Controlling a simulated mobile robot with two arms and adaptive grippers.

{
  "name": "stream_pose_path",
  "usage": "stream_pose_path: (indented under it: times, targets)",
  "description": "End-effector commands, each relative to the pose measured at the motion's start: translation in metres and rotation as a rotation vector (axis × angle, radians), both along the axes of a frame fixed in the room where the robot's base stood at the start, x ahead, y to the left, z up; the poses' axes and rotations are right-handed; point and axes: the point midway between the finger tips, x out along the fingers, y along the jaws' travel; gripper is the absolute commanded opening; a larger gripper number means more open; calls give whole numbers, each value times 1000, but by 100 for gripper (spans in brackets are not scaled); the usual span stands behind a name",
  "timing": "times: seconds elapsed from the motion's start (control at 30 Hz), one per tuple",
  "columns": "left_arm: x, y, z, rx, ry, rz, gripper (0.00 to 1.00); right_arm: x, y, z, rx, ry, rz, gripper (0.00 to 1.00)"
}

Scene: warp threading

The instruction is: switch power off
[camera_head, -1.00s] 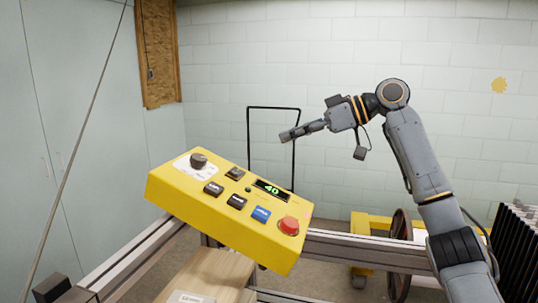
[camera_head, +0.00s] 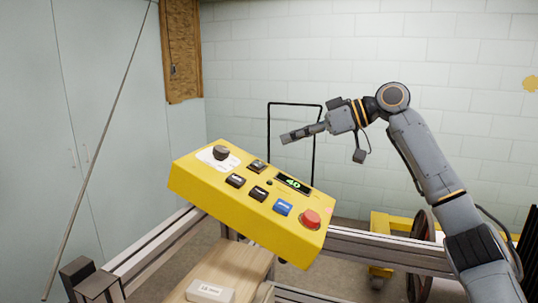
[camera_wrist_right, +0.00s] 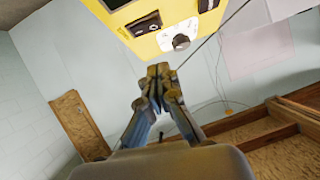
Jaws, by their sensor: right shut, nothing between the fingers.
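A tilted yellow control box (camera_head: 200,188) stands at the middle of the head view. It carries a dark rotary knob (camera_head: 221,153) on a white plate, several dark buttons, a blue button (camera_head: 283,207), a red mushroom button (camera_head: 311,218) and a green display (camera_head: 292,183) that looks like 40. My right gripper (camera_head: 284,138) is shut and empty, in the air above and behind the box, apart from it. In the right wrist view the shut fingers (camera_wrist_right: 158,72) show below the yellow box (camera_wrist_right: 147,45) and its knob (camera_wrist_right: 181,42). My left gripper is out of view.
Metal frame rails (camera_head: 395,249) run below and right of the box. A wooden board (camera_head: 232,265) with a small white block (camera_head: 210,291) lies in front. A black wire frame (camera_head: 269,120) stands behind. A thin line crosses the left side.

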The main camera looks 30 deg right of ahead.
Motion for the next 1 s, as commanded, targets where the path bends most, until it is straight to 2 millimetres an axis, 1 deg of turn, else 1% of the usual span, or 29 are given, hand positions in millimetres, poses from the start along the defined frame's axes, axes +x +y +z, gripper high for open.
stream_pose_path:
  times: [0.03, 0.2, 0.23, 0.3, 0.5, 0.63, 0.9, 1.0]
  targets:
    - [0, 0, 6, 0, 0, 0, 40, 7, 9, -3, -1, 4, 4, 0]
    - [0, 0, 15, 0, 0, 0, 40, 29, 33, -16, 0, 3, 3, 0]
    - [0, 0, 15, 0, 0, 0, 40, 29, 33, -24, -1, 6, 0, 0]
    - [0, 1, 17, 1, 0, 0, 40, 30, 35, -34, -1, 5, -2, 0]
    - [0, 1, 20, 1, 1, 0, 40, 34, 42, -50, 0, 0, 0, 0]
    - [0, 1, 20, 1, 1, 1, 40, 34, 43, -53, 0, 0, 0, 0]
    - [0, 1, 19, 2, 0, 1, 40, 34, 43, -54, -1, -1, -1, 0]
    - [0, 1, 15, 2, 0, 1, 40, 34, 45, -58, -21, -16, -8, 0]
